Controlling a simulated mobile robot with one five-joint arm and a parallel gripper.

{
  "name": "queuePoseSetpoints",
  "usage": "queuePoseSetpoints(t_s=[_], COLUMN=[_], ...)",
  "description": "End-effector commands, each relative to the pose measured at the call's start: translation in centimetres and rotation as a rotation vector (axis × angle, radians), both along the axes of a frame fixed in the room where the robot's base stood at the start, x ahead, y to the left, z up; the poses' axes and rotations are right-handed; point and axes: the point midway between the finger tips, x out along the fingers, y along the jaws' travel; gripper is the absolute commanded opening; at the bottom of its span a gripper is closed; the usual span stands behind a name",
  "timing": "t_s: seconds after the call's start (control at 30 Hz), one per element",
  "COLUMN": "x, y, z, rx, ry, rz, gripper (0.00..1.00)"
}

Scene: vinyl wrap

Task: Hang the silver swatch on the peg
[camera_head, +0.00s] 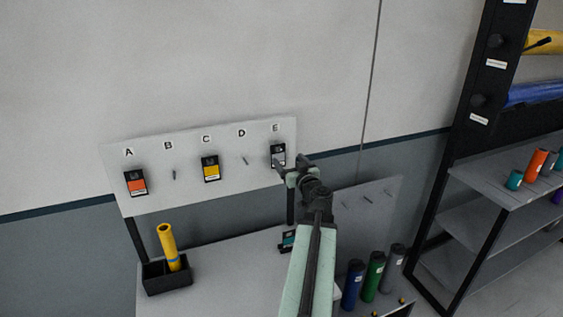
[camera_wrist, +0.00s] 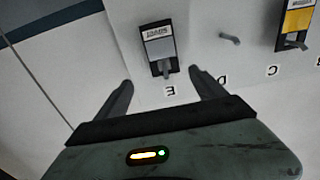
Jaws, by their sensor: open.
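The silver swatch (camera_head: 279,152), a black card with a silver-grey panel, hangs at the peg under letter E on the white board (camera_head: 225,182). In the wrist view, which is turned over, the silver swatch (camera_wrist: 160,46) lies flat against the board, and the peg (camera_wrist: 165,70) sticks out at its black end near the E. My gripper (camera_wrist: 161,80) is open, with one finger on each side of that peg and apart from the swatch. In the head view my gripper (camera_head: 283,167) is in front of the swatch and hides its lower right part.
An orange swatch (camera_head: 137,185) hangs at A and a yellow swatch (camera_head: 211,170) at C. Pegs B (camera_head: 174,175) and D (camera_head: 246,161) are bare. A teal swatch (camera_head: 288,241) is on the bench, partly behind my arm. A black bin (camera_head: 167,279) holds a yellow roll.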

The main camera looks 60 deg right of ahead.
Motion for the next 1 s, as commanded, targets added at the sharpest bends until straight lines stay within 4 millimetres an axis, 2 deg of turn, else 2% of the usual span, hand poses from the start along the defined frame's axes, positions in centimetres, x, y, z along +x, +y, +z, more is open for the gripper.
queuePoseSetpoints(t_s=[0.43, 0.73, 0.77, 0.9, 1.0], x=[6.4, 7.0, 7.0, 7.0, 7.1], y=[-3.6, -3.9, -3.9, -3.8, -3.8], z=[0.0, 0.0, 0.0, 0.0, 0.0], rx=[0.000, 0.001, 0.001, 0.001, 0.001], ry=[0.000, 0.001, 0.001, 0.001, 0.001], rz=[0.016, 0.015, 0.015, 0.016, 0.016], gripper=[0.80, 0.80, 0.77, 0.38, 0.16])
